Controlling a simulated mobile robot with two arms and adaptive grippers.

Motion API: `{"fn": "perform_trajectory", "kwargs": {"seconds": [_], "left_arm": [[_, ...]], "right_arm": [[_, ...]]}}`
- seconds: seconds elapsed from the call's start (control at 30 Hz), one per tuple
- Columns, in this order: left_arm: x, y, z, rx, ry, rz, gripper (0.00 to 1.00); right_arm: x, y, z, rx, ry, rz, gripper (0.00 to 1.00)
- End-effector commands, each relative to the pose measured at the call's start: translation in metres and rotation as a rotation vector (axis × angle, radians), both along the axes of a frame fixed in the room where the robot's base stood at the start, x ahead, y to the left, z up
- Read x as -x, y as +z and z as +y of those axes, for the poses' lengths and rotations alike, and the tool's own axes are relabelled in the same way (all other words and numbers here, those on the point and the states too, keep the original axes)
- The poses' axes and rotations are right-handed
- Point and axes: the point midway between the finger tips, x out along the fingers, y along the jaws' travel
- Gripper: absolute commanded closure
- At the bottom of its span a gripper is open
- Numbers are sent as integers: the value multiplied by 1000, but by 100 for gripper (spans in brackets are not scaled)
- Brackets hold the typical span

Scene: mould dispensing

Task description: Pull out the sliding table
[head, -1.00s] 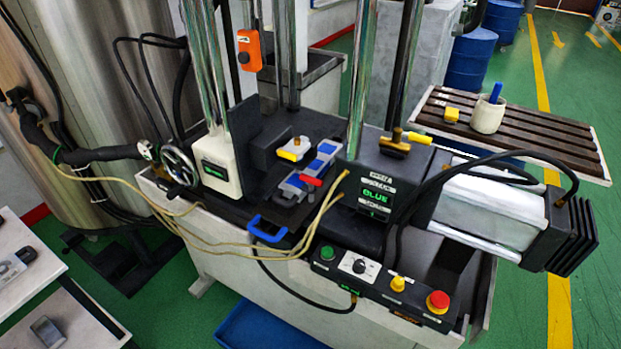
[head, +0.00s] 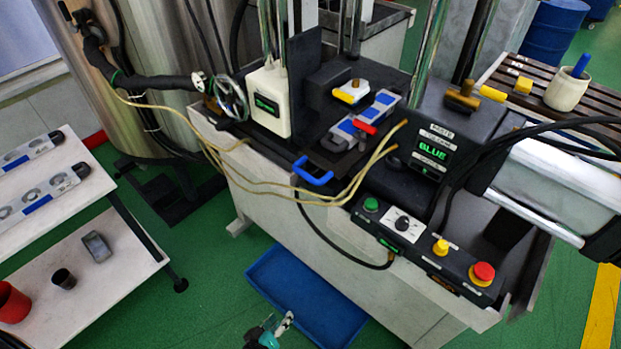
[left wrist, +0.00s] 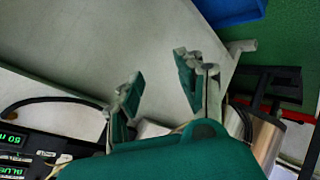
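The sliding table (head: 320,155) is a dark plate on top of the white machine, with a blue handle (head: 312,172) at its front edge. A grey-and-blue mould (head: 362,122) with a red part lies on it. My left gripper (head: 272,333) shows at the bottom of the head view, low in front of the machine and apart from the handle. In the left wrist view the left gripper (left wrist: 165,75) has its two fingers spread with nothing between them. The handle cannot be made out there. My right gripper is not in view.
Yellowish hoses (head: 270,184) hang over the machine front, close to the handle. A control panel (head: 425,240) with buttons is right of it. A blue tray (head: 305,290) lies on the floor. A white shelf rack (head: 100,240) stands at left, with green floor between.

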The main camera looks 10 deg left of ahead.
Motion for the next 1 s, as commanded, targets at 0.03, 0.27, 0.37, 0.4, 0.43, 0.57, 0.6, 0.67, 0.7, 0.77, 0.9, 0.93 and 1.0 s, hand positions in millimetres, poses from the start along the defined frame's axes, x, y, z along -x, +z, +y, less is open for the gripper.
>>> {"fn": "perform_trajectory", "kwargs": {"seconds": [0.03, 0.27, 0.37, 0.4, 0.43, 0.57, 0.6, 0.67, 0.7, 0.77, 0.9, 0.93, 1.0], "left_arm": [[-27, 38, -7, 131, 73, -111, 62], [-78, 216, -9, 681, 250, -470, 62], [-79, 261, -5, 824, 267, -548, 62], [-78, 272, -4, 859, 269, -566, 62], [-78, 279, -3, 878, 270, -577, 62], [-84, 291, -2, 909, 270, -593, 62], [-89, 292, -3, 909, 271, -594, 62], [-97, 294, -4, 909, 270, -595, 62], [-104, 296, -5, 908, 270, -595, 62], [-116, 298, -6, 906, 269, -594, 62], [-147, 303, -10, 905, 269, -594, 62], [-154, 303, -11, 905, 269, -593, 62], [-169, 306, -13, 906, 269, -593, 62]], "right_arm": [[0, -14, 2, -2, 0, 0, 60], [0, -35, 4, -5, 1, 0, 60], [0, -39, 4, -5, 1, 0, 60], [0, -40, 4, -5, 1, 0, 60], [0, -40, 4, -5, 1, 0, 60], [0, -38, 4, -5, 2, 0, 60], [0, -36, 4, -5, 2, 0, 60], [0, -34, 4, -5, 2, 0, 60], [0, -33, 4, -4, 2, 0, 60], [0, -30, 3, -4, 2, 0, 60], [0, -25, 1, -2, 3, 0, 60], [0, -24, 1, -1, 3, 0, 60], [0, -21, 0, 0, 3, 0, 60]]}}
